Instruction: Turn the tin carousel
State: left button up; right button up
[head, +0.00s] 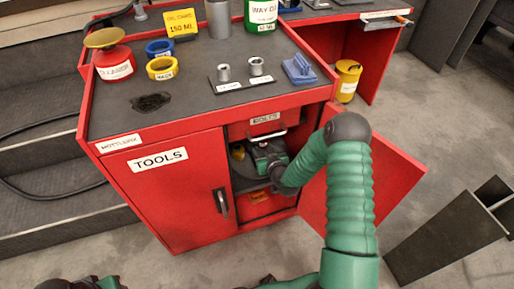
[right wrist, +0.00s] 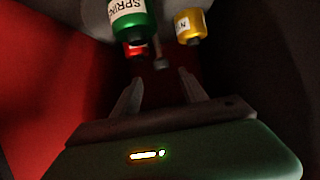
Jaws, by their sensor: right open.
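The tin carousel shows only partly inside the open red cabinet in the head view, as a dark grey round plate (head: 243,184) with a yellow tin (head: 237,152) at its left. My right arm and gripper (head: 262,158) reach through the doorway and cover much of it. In the right wrist view my right gripper (right wrist: 160,78) is open, with nothing between its fingers. Beyond the fingertips are a green tin (right wrist: 133,18) with a partly cut-off label, a yellow tin (right wrist: 190,26) and a red item (right wrist: 136,49). The tins look apart from the fingers. My left gripper cannot be made out.
The open cabinet door (head: 375,180) stands right of my right arm. The closed door (head: 170,195) marked TOOLS is at the left. The cabinet top holds a red can (head: 114,63), rings and a blue block (head: 299,70). Dark panels (head: 445,238) stand on the floor at right.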

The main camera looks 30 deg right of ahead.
aim_at(257, 143)
jog(key=b+x, duration=0.2)
jog(key=x, duration=0.3)
jog(key=shift+w+a+f, duration=0.1)
jog(key=shift+w+f, duration=0.15)
jog(key=shift+w, duration=0.65)
jog(key=shift+d, duration=0.2)
jog(key=shift+c, duration=0.2)
grip_shut()
